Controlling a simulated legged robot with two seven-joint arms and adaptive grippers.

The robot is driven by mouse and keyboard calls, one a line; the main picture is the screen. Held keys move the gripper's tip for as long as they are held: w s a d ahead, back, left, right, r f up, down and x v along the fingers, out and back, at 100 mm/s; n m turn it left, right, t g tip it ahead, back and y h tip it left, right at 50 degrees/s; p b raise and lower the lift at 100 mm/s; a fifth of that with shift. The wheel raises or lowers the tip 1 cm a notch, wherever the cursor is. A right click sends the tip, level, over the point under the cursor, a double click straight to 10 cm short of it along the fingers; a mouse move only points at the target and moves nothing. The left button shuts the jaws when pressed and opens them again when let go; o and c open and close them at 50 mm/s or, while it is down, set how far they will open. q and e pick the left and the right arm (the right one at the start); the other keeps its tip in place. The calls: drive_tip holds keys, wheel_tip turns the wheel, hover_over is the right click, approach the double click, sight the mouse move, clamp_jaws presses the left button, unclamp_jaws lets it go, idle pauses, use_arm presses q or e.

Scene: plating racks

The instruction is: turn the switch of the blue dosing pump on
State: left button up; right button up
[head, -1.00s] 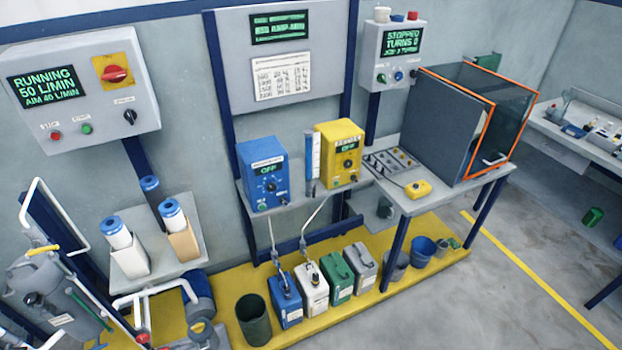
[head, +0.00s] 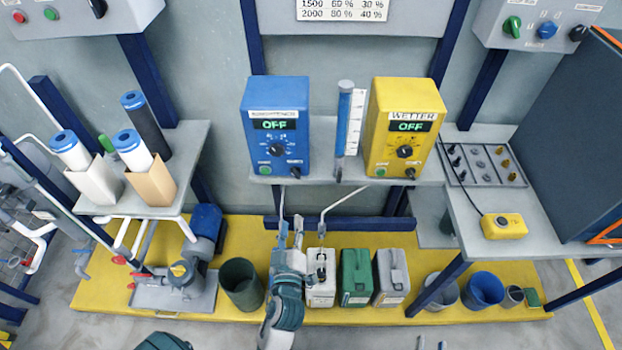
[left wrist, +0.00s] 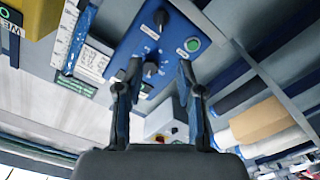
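The blue dosing pump (head: 262,137) stands on the wall shelf, and its display reads OFF. Its small dark switch (head: 295,172) is at the lower right of the face, beside the larger dial (head: 277,150). My left gripper (head: 291,228) is below the pump's face, apart from it, open and empty. In the left wrist view the open fingers of the left gripper (left wrist: 158,70) point toward the pump face, which appears turned over; the switch (left wrist: 161,18) is near the top, beyond the fingers. Of my right gripper (head: 431,343) only two separated fingertips show at the bottom edge.
Hoses run down to the canisters (head: 356,278) below. Filter cartridges (head: 140,150) stand on the left shelf. Space directly before the blue pump's face is free.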

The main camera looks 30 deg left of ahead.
sight(294, 176)
use_arm(q)
drive_tip(key=x, duration=1.5)
drive_tip(key=shift+w, duration=0.3)
drive_tip(key=shift+w+a+f, duration=0.1)
drive_tip(key=shift+w+a, duration=0.2)
drive_tip(key=shift+a, duration=0.15)
drive_tip(key=shift+c, duration=0.2)
drive_tip(key=shift+d, duration=0.1)
clamp_jaws()
